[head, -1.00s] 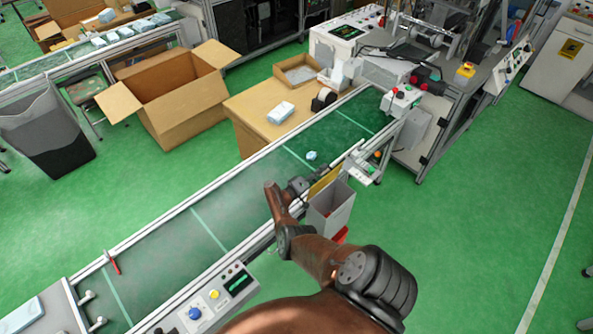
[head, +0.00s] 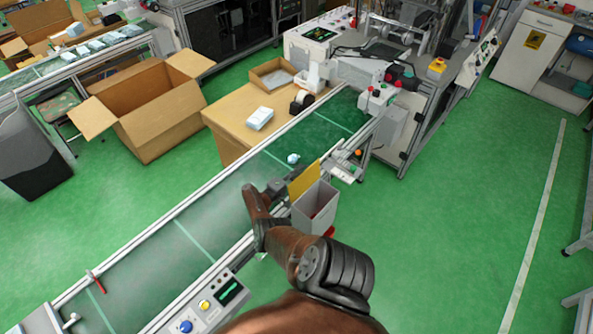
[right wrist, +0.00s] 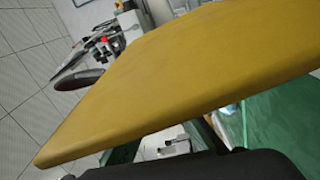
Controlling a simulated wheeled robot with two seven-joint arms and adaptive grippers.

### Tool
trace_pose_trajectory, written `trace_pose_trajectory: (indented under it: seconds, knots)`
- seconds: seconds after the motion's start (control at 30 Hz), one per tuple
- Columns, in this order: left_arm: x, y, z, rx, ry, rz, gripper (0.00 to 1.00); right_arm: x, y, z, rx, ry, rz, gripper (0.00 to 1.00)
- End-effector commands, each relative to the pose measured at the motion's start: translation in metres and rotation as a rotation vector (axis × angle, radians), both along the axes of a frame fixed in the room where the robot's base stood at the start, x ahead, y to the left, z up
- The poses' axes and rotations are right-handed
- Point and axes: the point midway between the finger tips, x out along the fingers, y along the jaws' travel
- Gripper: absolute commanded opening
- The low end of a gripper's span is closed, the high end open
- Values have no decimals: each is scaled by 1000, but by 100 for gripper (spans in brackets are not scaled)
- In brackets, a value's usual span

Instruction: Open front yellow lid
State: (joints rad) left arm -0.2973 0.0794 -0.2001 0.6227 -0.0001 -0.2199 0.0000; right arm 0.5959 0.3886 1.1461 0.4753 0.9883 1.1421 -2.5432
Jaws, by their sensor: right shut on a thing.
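The yellow lid (head: 303,179) stands tilted up at the back edge of a grey bin (head: 318,208) beside the conveyor. The bin's mouth shows open, with something reddish inside. My right gripper (head: 283,187) is at the lid's left side in the head view, shut on the lid. Its fingertips are small and partly hidden there. In the right wrist view the yellow lid (right wrist: 185,85) fills the middle as a broad slanted plate, with the dark gripper (right wrist: 215,166) at the bottom edge. My left gripper is not in view.
The conveyor (head: 190,235) runs diagonally behind the bin, with a small pale blue item (head: 293,158) on it. A button panel (head: 208,303) is at the near left. A machine (head: 400,100) stands beyond. Green floor at the right is clear.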

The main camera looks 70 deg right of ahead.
Motion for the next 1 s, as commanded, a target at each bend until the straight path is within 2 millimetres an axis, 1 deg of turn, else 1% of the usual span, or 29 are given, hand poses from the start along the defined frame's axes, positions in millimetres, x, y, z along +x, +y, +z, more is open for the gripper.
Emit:
trace_pose_trajectory:
  seconds: [0.13,0.17,0.4,0.57,0.67,0.77,0.87,1.0]
  knots:
    - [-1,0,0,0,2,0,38,-2,1,-2,4,1,-4,0]
    - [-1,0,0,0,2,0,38,-2,1,-2,4,1,-4,10]
    - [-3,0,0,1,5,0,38,0,1,-1,1,0,-1,27]
    - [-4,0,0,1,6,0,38,1,1,-1,1,0,0,27]
    - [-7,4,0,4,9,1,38,1,1,-1,1,0,1,27]
    - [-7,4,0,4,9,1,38,3,4,-1,1,-2,1,27]
    - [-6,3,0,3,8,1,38,6,11,-2,2,-3,3,27]
    - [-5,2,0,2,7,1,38,9,28,-2,3,-2,0,27]
